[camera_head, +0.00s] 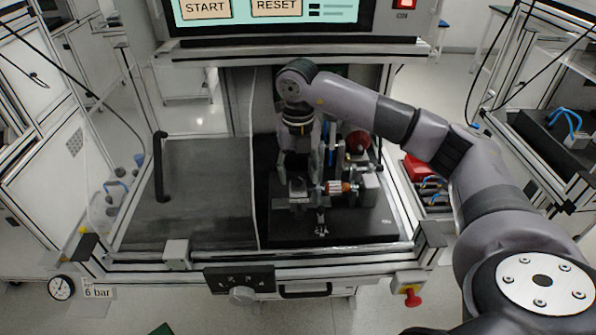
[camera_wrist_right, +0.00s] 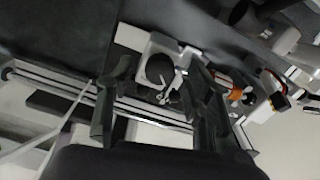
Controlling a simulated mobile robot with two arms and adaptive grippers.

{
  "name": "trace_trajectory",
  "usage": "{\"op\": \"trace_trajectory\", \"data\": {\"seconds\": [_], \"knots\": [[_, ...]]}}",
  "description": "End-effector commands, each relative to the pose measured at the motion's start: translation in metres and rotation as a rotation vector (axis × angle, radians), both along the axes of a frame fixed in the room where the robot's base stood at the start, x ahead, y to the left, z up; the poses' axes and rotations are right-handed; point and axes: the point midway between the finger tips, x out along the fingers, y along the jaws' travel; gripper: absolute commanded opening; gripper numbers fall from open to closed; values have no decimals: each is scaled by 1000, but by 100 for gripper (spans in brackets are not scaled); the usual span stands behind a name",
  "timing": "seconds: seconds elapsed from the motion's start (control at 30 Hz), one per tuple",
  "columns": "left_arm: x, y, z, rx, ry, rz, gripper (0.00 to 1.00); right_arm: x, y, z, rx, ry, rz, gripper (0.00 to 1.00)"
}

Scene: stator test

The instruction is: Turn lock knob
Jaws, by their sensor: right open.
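A dark round knob (camera_wrist_right: 160,68) sits on a pale block (camera_wrist_right: 148,45) in the right wrist view, with a small silver piece beside it. I take it for the lock knob. My right gripper (camera_wrist_right: 158,100) is open, its two dark fingers apart, with the knob showing in the gap between them; I cannot tell whether they touch it. In the head view my right gripper (camera_head: 300,185) points down over the dark fixture plate (camera_head: 360,228). A small silver part (camera_head: 321,230) lies in front of it on that plate. My left gripper is not in view.
A copper-coloured stator (camera_head: 340,187) is just right of the gripper, also in the wrist view (camera_wrist_right: 236,95). A black handle (camera_head: 160,165) stands on the clear cover at left. A screen (camera_head: 265,15) hangs above, and a red button (camera_head: 411,296) is at the front right.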

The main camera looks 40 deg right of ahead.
Motion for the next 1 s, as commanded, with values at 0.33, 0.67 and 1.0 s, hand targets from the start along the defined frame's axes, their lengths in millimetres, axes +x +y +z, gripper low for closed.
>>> {"op": "trace_trajectory", "data": {"seconds": [0.33, 0.67, 1.0], "knots": [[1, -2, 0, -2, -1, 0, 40, 2, 1, 68, 2, -7, 0, 47], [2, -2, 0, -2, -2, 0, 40, 1, -1, 113, -1, -3, 0, 47], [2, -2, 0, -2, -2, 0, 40, 0, 0, 117, 1, 0, 0, 47]]}}
